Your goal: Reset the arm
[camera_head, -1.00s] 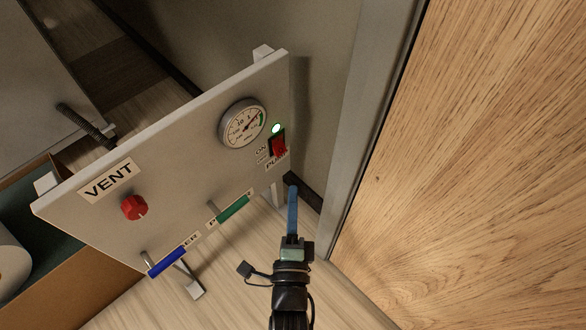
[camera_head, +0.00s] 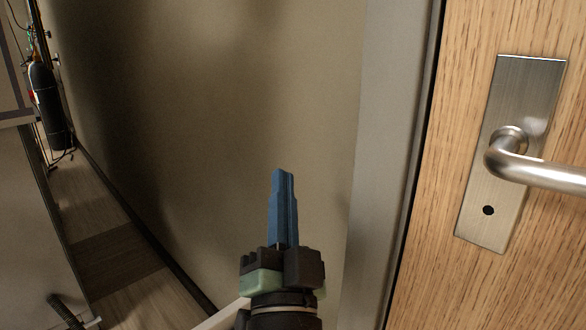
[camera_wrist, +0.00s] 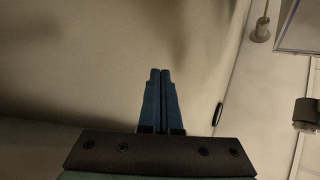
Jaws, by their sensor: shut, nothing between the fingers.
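My gripper (camera_head: 283,174) is raised in front of the beige wall in the head view, its blue fingers pointing up and pressed together. It holds nothing. In the wrist view the two blue fingers (camera_wrist: 160,72) lie side by side with only a thin line between them. My gripper is left of the door frame and does not appear to touch anything.
A wooden door (camera_head: 465,60) with a metal lever handle (camera_head: 540,172) stands at the right, beside a grey door frame (camera_head: 385,130). A dark gas cylinder (camera_head: 47,105) stands far left. The wall (camera_head: 210,130) around my gripper is bare.

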